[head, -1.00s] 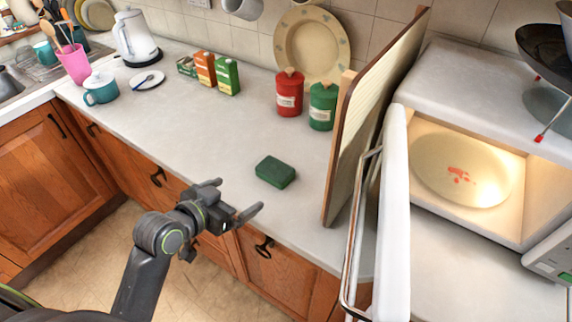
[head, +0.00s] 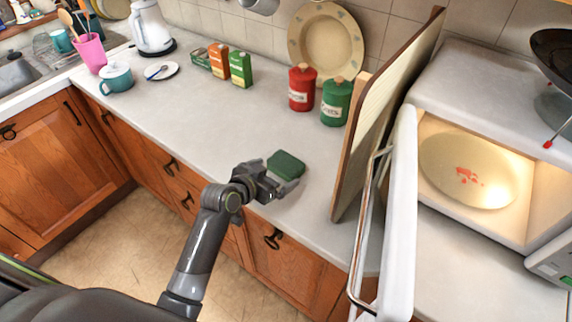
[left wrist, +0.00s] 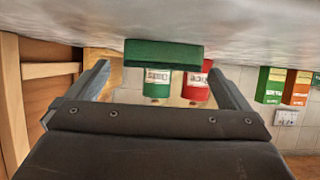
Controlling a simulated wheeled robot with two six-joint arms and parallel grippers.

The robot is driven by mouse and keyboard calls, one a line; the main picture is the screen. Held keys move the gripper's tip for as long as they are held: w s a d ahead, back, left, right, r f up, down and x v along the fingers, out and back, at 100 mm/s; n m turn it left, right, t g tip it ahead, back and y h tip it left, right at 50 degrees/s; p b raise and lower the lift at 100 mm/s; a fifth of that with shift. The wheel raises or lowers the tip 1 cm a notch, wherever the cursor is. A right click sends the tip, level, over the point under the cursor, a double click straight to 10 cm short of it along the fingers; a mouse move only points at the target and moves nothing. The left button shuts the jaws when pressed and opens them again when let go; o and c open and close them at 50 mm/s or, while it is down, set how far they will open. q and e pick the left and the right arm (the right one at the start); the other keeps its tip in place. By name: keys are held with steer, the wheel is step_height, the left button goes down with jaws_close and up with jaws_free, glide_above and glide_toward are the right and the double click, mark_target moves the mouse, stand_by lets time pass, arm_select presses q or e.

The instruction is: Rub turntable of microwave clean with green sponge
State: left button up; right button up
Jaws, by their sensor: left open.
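A dark green sponge (head: 287,164) lies flat on the white counter near its front edge. My left gripper (head: 280,186) is open and empty, low at the counter edge just in front of the sponge. In the left wrist view the sponge (left wrist: 164,54) shows ahead, between the open fingers (left wrist: 166,88) and apart from them. The microwave (head: 478,95) stands at the right with its white door (head: 397,225) open. Its pale round turntable (head: 440,155) sits inside the lit cavity and carries red stains (head: 468,176). My right gripper is not in view.
A tall wooden board (head: 385,110) stands upright between the sponge and the open door. Red (head: 302,88) and green (head: 336,102) canisters stand behind the sponge. Cartons (head: 240,68) are farther left. The counter left of the sponge is clear.

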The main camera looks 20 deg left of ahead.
mark_target(280, 168)
arm_select(q)
steer(key=shift+w, duration=0.3)
steer(key=p+x, duration=0.1)
steer(key=x, duration=0.2)
steer(key=shift+w, duration=0.4)
steer(key=shift+w+d+f, duration=0.2)
steer(key=shift+w+f, duration=0.05)
steer(key=shift+w, duration=0.1)
steer(key=c, duration=0.8)
